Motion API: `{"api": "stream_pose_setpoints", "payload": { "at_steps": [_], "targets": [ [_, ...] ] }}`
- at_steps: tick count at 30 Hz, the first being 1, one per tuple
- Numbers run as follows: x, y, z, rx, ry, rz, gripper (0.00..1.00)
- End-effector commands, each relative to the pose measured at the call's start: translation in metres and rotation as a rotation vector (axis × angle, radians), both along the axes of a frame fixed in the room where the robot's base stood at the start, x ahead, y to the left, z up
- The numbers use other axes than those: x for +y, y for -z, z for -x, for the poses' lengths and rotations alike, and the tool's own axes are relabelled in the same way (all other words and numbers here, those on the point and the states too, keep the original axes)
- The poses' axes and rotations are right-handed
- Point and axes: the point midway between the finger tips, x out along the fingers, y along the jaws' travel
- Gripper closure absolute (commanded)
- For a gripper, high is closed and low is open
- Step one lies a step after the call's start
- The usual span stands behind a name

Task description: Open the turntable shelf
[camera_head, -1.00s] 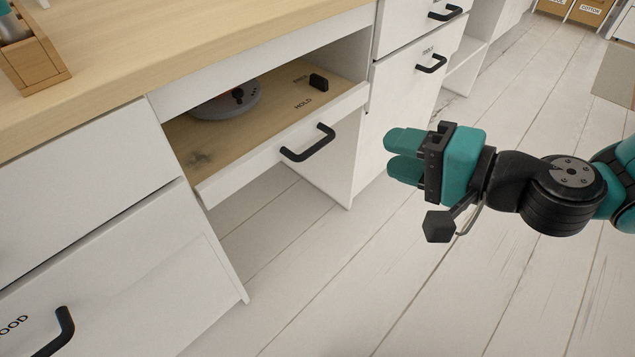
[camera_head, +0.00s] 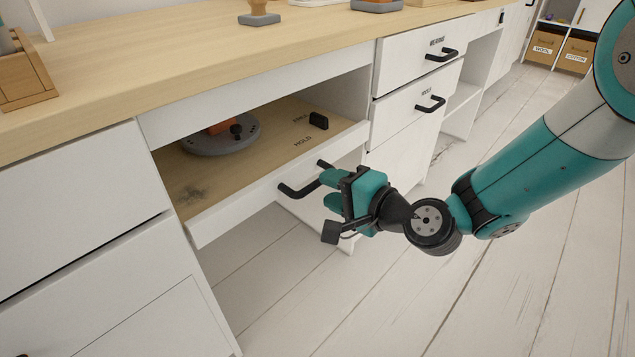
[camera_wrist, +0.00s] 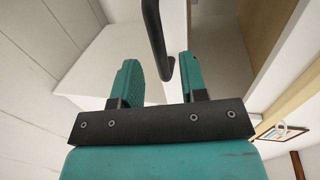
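The turntable shelf (camera_head: 235,206) is a wooden board with a white front, standing partly out under the desk top. On it lies a round grey turntable (camera_head: 222,146) with an orange part and a black knob, partly under the desk top. A black bar handle (camera_head: 293,192) is on the shelf front. My gripper (camera_head: 328,189) has its teal fingers apart at the handle's right part. In the wrist view, the handle (camera_wrist: 155,36) reaches between the two open fingers (camera_wrist: 161,82), with gaps on both sides. I see no grip on it.
A black stop block (camera_head: 318,121) stands on the shelf near the word HOLD. White drawers with black handles (camera_head: 430,104) are to the right. A wooden box (camera_head: 24,84) sits on the desk top (camera_head: 170,60). The floor (camera_head: 400,290) in front is clear.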

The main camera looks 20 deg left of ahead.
Motion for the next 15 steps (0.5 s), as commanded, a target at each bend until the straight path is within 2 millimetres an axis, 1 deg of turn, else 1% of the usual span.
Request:
{"api": "stream_pose_setpoints", "payload": {
  "at_steps": [1,6,10,15],
  "targets": [
    [0.01,0.003,-0.002,-0.003,-0.004,-0.002,0.6],
    [0.029,0.008,-0.012,-0.001,-0.002,0.0,0.6],
    [0.036,0.009,-0.015,0.002,0.0,-0.001,0.6],
    [0.038,0.009,-0.016,0.002,0.001,0.0,0.6]
  ]
}}
